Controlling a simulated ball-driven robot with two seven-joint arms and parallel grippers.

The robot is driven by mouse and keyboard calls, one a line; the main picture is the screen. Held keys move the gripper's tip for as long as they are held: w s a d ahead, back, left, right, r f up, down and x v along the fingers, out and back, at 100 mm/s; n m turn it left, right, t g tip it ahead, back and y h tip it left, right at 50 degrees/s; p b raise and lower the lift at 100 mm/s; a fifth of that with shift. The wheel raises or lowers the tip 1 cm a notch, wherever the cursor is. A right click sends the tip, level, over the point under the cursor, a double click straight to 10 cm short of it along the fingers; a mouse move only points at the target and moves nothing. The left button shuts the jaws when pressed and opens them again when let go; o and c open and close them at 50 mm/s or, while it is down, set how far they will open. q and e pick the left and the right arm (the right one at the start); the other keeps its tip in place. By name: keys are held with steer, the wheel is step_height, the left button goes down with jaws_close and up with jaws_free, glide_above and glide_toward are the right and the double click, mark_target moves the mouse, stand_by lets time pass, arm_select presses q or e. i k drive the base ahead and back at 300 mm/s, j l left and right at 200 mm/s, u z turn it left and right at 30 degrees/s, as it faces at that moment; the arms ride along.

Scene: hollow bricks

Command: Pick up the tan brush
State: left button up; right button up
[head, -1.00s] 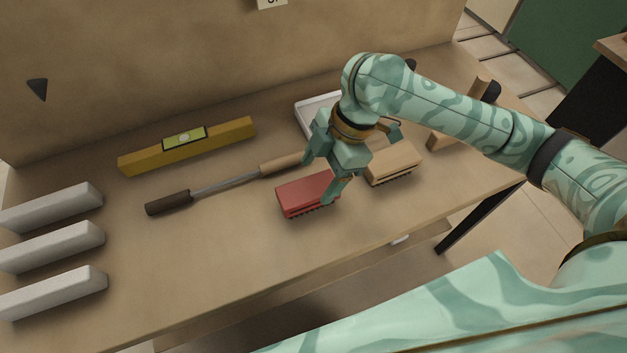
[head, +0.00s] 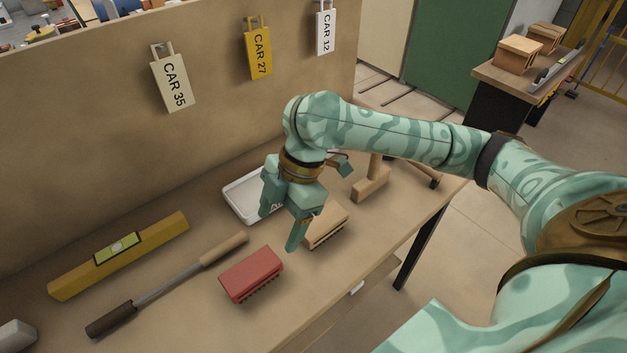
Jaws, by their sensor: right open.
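The tan brush (head: 329,228) lies bristles down on the workbench, to the right of the red brush (head: 252,274). Its left end is partly hidden behind my right gripper (head: 279,229). The gripper points down with its two fingers apart and nothing between them. It is over the gap between the two brushes, on the tan brush's left side. I cannot tell whether a finger touches the tan brush. My left gripper is not in the head view.
A white tray (head: 238,201) lies behind the gripper. A long tool with a wooden handle (head: 224,249) and a yellow level (head: 120,255) lie to the left. A wooden mallet (head: 370,188) stands beyond the tan brush. Tags hang on the back panel (head: 213,100).

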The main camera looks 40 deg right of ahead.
mark_target(333, 217)
steer(key=z, duration=1.1)
